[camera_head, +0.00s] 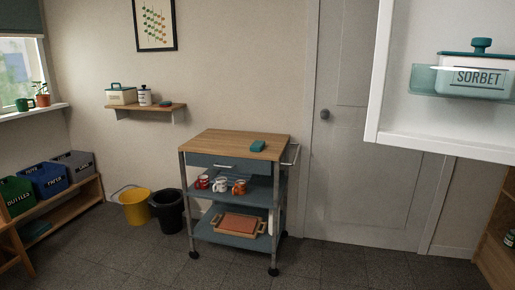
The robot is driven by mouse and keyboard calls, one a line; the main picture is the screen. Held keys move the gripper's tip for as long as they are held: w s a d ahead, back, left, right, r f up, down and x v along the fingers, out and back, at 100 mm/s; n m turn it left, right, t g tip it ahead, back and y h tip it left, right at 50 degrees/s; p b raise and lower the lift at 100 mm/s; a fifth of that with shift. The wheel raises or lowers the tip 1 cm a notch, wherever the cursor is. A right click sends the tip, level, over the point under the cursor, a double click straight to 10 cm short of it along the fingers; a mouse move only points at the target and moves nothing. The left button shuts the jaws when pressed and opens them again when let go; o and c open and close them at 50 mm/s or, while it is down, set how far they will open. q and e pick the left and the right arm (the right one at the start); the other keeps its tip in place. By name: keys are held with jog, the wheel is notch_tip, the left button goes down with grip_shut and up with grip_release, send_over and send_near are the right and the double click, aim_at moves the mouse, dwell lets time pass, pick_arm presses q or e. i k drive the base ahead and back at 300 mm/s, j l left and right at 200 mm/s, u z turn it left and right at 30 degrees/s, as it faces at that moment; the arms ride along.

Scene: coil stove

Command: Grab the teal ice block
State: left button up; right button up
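A small teal block (257,146) lies on the wooden top of a wheeled kitchen cart (215,143), towards the right side of that top. It is a short flat box and nothing covers it. Neither of my grippers shows in the head view.
The cart has a drawer (213,163) and lower shelves with mugs and a tray (238,225). Yellow (135,206) and black (167,212) buckets stand left of it. A white cabinet (425,137) holding a sorbet tub (478,76) hangs upper right. Floor in front is clear.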

aim_at(256, 146)
jog(key=i+z, duration=0.15)
jog(key=z, duration=0.3)
jog(key=i+j+z, duration=0.15)
jog(key=z, duration=0.3)
jog(key=i+j+z, duration=0.2)
jog(key=j, duration=0.15)
jog(key=i+j+z, duration=0.25)
jog(key=i+j, duration=0.15)
jog(key=j, duration=0.25)
jog(key=i+j+z, duration=0.1)
jog(key=j, duration=0.3)
jog(key=i+j, duration=0.2)
jog(key=j, duration=0.2)
jog(key=i+j+z, duration=0.1)
jog(key=j, duration=0.3)
